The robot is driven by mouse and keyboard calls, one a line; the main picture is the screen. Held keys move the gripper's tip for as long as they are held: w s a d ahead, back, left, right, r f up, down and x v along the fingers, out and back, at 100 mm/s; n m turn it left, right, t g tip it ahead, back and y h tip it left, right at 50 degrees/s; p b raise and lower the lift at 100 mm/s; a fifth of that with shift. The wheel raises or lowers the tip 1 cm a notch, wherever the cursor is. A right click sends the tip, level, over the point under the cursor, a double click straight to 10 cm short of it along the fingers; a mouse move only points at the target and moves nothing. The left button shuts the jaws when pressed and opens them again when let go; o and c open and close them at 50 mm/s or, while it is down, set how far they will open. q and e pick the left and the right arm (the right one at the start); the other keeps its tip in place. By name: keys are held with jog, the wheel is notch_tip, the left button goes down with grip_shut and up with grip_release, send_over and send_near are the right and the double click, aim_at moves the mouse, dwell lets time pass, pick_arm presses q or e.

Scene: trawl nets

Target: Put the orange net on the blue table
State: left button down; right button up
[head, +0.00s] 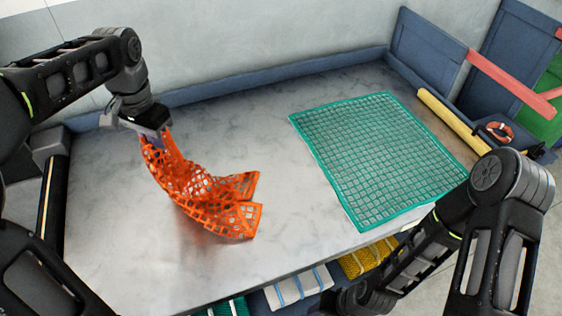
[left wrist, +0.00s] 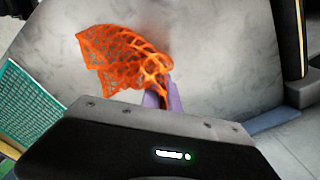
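The orange net (head: 205,193) hangs bunched from my left gripper (head: 160,134) over the left part of the grey-topped table (head: 285,240), which has a blue raised edge at the back. Its upper corner is pinched between the purple fingers. Its loose end spreads to the right, at or just above the tabletop; I cannot tell whether it touches. In the left wrist view, the net (left wrist: 125,60) fans out from the fingertips (left wrist: 165,92). My right arm is at the lower right of the head view; its gripper does not show.
A teal net (head: 380,155) lies flat on the right part of the table. A yellow roll (head: 440,115) and an orange-and-white ring (head: 500,131) are beyond the right edge. Folded white (head: 298,288) and yellow (head: 366,259) items sit below the front edge. The middle of the tabletop is bare.

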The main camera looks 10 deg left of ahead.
pick_arm(q)
jog(key=shift+m, duration=0.6)
jog(key=s+a, duration=0.1)
jog(key=s+a+b, duration=0.1)
jog(key=s+a, duration=0.1)
jog(key=shift+s+a+f, duration=0.15)
jog(key=shift+a+f, duration=0.05)
jog(key=shift+a, duration=0.05)
notch_tip(320, 180, down, 10)
jog(key=shift+f, duration=0.1)
jog(key=c, duration=0.9)
grip_release()
notch_tip(320, 180, up, 8)
